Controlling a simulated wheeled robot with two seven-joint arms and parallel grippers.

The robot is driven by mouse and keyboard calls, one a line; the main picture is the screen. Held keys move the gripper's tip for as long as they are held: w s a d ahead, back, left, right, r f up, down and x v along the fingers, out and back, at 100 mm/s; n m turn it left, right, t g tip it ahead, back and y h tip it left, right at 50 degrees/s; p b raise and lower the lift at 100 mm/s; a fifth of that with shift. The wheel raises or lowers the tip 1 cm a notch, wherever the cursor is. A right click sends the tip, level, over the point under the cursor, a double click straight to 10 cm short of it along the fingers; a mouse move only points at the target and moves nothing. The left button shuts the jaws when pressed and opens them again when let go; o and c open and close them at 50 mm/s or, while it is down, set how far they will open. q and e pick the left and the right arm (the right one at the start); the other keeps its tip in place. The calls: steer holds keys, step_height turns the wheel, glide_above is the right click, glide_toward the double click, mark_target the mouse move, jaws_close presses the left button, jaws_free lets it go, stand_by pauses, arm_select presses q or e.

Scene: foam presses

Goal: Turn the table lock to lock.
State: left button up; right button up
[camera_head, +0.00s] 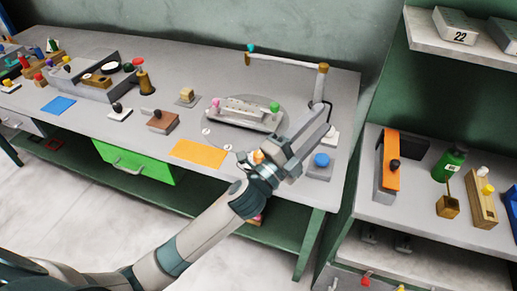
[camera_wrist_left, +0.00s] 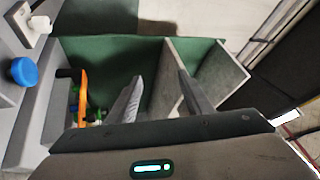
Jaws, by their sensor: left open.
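A round grey turntable (camera_head: 277,102) lies on the workbench and carries a grey fixture (camera_head: 240,113) with a pink knob (camera_head: 215,103) and a green knob (camera_head: 274,107). I cannot tell for sure which part is the table lock; my left gripper and wrist cover the turntable's near right side. My left gripper (camera_head: 314,123) is over the bench's right part, beside the turntable, open and empty. In the left wrist view its two fingers (camera_wrist_left: 162,97) are apart, with the side shelf beyond them. My right gripper is in neither view.
A blue button (camera_head: 321,160) on a grey box is close right of my gripper; it also shows in the left wrist view (camera_wrist_left: 22,71). A bent pipe frame (camera_head: 290,60) stands behind the turntable. An orange mat (camera_head: 199,153) lies left. The side shelf (camera_head: 420,205) holds several items.

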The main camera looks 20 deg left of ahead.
arm_select(q)
steer(key=s+d+r+m+g+h, duration=0.4)
steer(key=d+m+g, duration=0.3)
steer(key=m+g, duration=0.5)
steer(key=s+d+r+m+g+h, duration=0.2)
steer(key=s+d+m+g+h, duration=0.4)
steer(key=m, duration=1.1)
steer(key=w+a+f+m+g+y, duration=0.3)
steer(key=w+a+f+m+y, duration=0.6)
steer(key=a+y, duration=0.4)
steer(key=w+a+r+t+y, duration=0.1)
steer(key=w+a+y, duration=0.1)
steer(key=a, duration=0.5)
steer(key=w+a+r+m+y, duration=0.1)
steer(key=w+a+y, duration=0.2)
steer(key=a+y, duration=0.2)
steer(key=a, duration=0.3)
steer(key=shift+a+r+m+t+y+p, duration=0.2)
steer(key=shift+a+m+t+y+p, duration=0.1)
steer(key=shift+t+p, duration=0.1)
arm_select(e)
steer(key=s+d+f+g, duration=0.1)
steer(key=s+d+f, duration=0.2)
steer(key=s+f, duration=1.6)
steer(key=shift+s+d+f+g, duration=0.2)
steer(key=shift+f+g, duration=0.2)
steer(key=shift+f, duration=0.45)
arm_select(q)
steer(key=shift+f, duration=0.15)
